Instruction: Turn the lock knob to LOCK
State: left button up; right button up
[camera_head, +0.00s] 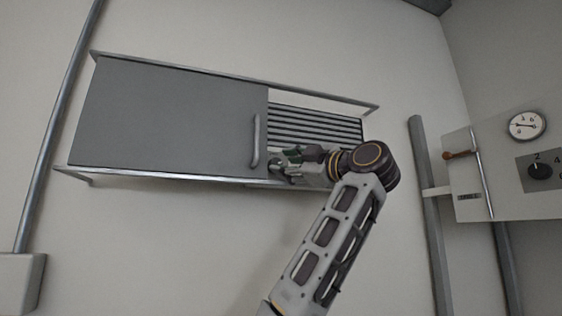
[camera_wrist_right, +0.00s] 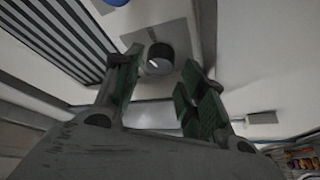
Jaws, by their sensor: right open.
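A dark round knob (camera_wrist_right: 160,52) with a white mark on its face sits on a grey plate (camera_wrist_right: 178,32) in the right wrist view. My right gripper (camera_wrist_right: 163,62) is open, with its green-padded fingers on either side of the knob; I cannot tell whether they touch it. In the head view my right gripper (camera_head: 285,162) is at the lower right corner of the grey sliding door (camera_head: 170,120), just below its handle (camera_head: 256,142). The knob cannot be made out clearly there behind the fingers. The knob's labels are not readable. My left gripper is not in view.
A slatted vent (camera_head: 318,124) lies right of the door, between upper and lower rails. At the right, a wall panel (camera_head: 500,190) carries a gauge (camera_head: 527,125), an orange-handled lever (camera_head: 459,154) and a numbered dial (camera_head: 540,171). A vertical post (camera_head: 432,240) stands left of it.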

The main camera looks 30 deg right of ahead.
jog(key=shift+p+x, duration=0.35)
jog(key=shift+x, duration=1.1)
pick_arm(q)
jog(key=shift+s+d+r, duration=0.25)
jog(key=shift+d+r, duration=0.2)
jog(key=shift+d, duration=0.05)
pick_arm(e)
jog(key=c, duration=0.7)
